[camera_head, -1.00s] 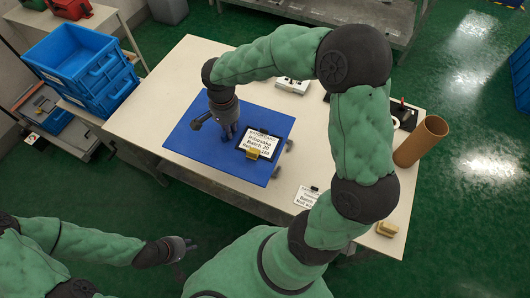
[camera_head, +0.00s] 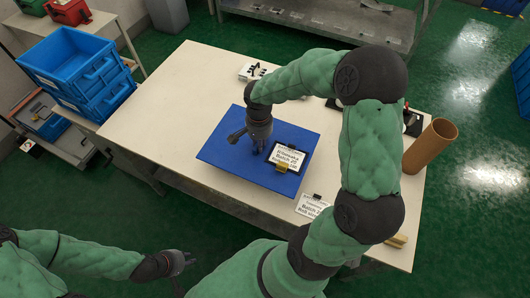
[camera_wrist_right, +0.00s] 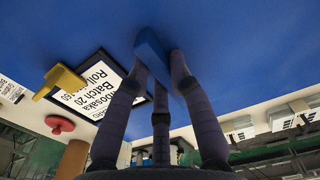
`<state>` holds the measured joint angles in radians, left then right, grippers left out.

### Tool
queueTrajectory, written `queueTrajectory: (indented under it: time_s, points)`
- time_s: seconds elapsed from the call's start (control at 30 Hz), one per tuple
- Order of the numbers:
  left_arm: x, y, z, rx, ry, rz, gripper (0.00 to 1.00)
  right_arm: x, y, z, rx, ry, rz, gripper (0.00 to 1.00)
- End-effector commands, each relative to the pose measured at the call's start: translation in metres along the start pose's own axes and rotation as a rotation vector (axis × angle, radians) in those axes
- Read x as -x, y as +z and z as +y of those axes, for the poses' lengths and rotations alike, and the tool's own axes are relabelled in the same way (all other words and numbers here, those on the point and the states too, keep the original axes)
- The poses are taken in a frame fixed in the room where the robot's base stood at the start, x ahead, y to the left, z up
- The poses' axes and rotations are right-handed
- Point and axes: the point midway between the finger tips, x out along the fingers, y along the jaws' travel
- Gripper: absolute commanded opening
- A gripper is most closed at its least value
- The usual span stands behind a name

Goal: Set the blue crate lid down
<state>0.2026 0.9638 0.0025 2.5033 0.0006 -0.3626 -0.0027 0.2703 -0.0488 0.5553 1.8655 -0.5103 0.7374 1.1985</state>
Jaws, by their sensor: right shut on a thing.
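The blue crate lid (camera_head: 225,151) is over the middle of the white table, with its flat top up. It also fills the upper part of the right wrist view (camera_wrist_right: 240,50). My right gripper (camera_head: 259,146) points down at the lid's middle. In the wrist view its fingers are shut on a blue raised grip (camera_wrist_right: 153,52) on the lid. A black-framed label card (camera_head: 288,157) with a yellow clip (camera_head: 282,168) is on the lid's right part. I cannot tell whether the lid touches the table. My left gripper (camera_head: 181,262) hangs in front of the table; its jaw state is unclear.
The white table (camera_head: 160,105) has free room to the left of the lid. A brown tube (camera_head: 430,146) stands at the right. A small label card (camera_head: 311,206) lies near the front edge. Blue crates (camera_head: 85,75) are stacked on the left. White items (camera_head: 254,71) lie at the back.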

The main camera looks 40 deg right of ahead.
Motion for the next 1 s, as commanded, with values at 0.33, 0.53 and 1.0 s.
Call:
queueTrajectory:
  time_s: [0.33,0.53,1.0]
  points:
    - [-0.009,0.000,-0.003,0.000,0.000,0.000,0.22,-0.022,-0.009,0.016,-0.002,0.001,0.000,0.00]
    - [-0.025,-0.001,-0.009,0.000,0.000,0.000,0.22,-0.051,-0.009,0.016,0.002,0.001,-0.001,0.00]
    - [-0.029,-0.001,-0.010,0.000,0.000,0.000,0.22,-0.056,-0.009,0.015,0.001,-0.001,0.001,0.00]
